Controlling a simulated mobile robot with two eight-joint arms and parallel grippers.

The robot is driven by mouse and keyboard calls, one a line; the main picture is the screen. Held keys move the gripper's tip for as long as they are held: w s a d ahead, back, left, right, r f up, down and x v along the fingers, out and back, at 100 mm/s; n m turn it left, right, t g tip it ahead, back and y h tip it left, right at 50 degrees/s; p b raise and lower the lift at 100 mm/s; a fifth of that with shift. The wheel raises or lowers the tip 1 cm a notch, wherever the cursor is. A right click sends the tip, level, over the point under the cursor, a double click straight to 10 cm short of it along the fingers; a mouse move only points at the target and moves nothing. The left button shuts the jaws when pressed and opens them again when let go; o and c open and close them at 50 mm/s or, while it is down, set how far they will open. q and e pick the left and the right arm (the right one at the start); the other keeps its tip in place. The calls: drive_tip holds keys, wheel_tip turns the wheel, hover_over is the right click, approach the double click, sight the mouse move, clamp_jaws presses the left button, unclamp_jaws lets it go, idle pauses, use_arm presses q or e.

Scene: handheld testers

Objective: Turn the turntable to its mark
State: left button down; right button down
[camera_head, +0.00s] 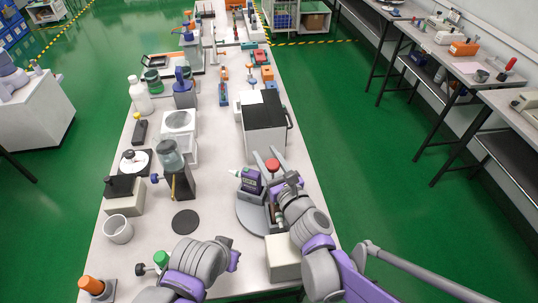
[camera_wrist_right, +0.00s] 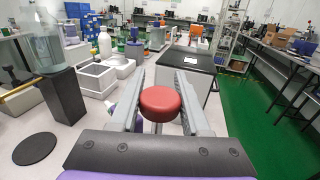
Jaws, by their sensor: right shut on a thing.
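The turntable (camera_head: 246,217) is a grey disc at the table's right front, partly hidden by my right arm. A red round knob (camera_head: 272,165) stands up from it and shows large in the right wrist view (camera_wrist_right: 160,103). My right gripper (camera_wrist_right: 163,104) is shut on the red knob, one grey finger on each side. A purple tester (camera_head: 250,181) with a pale tip sits on the disc, left of the gripper. I cannot make out the mark. My left arm's end (camera_head: 232,261) is low at the front; its fingers are not clear.
A white box with a black top (camera_head: 264,110) stands just behind the turntable. A flat black disc (camera_head: 185,222) and a white mug (camera_head: 118,229) lie to the left. A cream block (camera_head: 283,262) stands in front. Bare table lies between the black disc and the turntable.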

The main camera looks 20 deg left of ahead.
idle(0.5)
drive_tip(key=shift+c, duration=2)
unclamp_jaws()
drive_tip(key=shift+s+d, duration=0.1)
use_arm(q)
drive_tip(key=shift+r, duration=0.1)
use_arm(e)
drive_tip(key=v, duration=1)
drive_tip(key=shift+s+d, duration=0.15)
drive_tip(key=shift+s, duration=0.1)
